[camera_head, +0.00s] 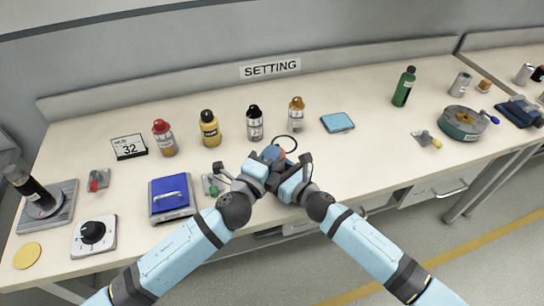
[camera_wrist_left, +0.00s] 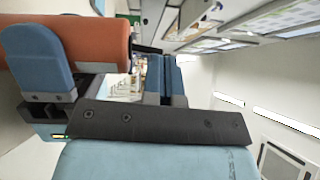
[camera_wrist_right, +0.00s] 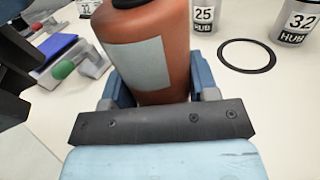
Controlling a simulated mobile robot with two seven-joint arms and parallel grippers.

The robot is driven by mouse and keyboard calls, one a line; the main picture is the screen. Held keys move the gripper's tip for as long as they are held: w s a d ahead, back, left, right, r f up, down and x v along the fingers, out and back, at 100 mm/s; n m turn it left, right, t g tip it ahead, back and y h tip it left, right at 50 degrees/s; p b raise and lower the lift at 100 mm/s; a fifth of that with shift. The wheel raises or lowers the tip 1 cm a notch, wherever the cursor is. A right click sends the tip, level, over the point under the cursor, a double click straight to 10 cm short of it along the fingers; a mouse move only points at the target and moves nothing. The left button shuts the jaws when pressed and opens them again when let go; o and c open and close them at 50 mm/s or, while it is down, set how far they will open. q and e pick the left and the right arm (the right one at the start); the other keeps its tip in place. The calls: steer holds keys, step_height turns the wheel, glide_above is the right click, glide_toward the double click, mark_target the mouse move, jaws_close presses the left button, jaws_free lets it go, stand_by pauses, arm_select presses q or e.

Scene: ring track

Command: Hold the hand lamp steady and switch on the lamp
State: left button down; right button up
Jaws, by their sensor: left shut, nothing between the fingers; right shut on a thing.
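The hand lamp is an orange-brown cylinder with a pale label and a dark cap; it fills the top middle of the right wrist view (camera_wrist_right: 150,50). My right gripper (camera_wrist_right: 160,88) is shut on it, one finger on each side. In the left wrist view the lamp (camera_wrist_left: 100,35) lies across the upper left, with a blue finger in front of it. My left gripper (camera_wrist_left: 165,80) is shut and empty, close beside the lamp. In the head view the lamp (camera_head: 277,153) is mostly hidden by my left gripper (camera_head: 264,164) and right gripper (camera_head: 287,176). Its switch cannot be made out.
A black ring (camera_head: 286,138) lies on the bench behind the grippers. Several bottles stand behind, including a yellow one (camera_head: 210,130). A blue box with a handle (camera_head: 171,196) and a small green-knobbed device (camera_head: 212,186) are to the left.

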arm_select(q)
steer(key=shift+w+a+r+n+g+y, duration=0.15)
steer(key=shift+w+n+g+y, duration=0.1)
steer(key=shift+n+g, duration=0.25)
steer(key=shift+w+d+r+n+g+y, duration=0.15)
steer(key=shift+n+g+y, duration=0.1)
steer(key=shift+n+g, duration=0.25)
steer(key=shift+a, duration=0.1)
steer(key=s+a+r, duration=0.2)
steer(key=s, duration=0.4)
steer(key=s+a+r, duration=0.1)
steer(key=s+r, duration=0.1)
steer(key=s, duration=0.3)
steer(key=shift+s+a+r, duration=0.25)
steer(key=shift+s+a, duration=0.15)
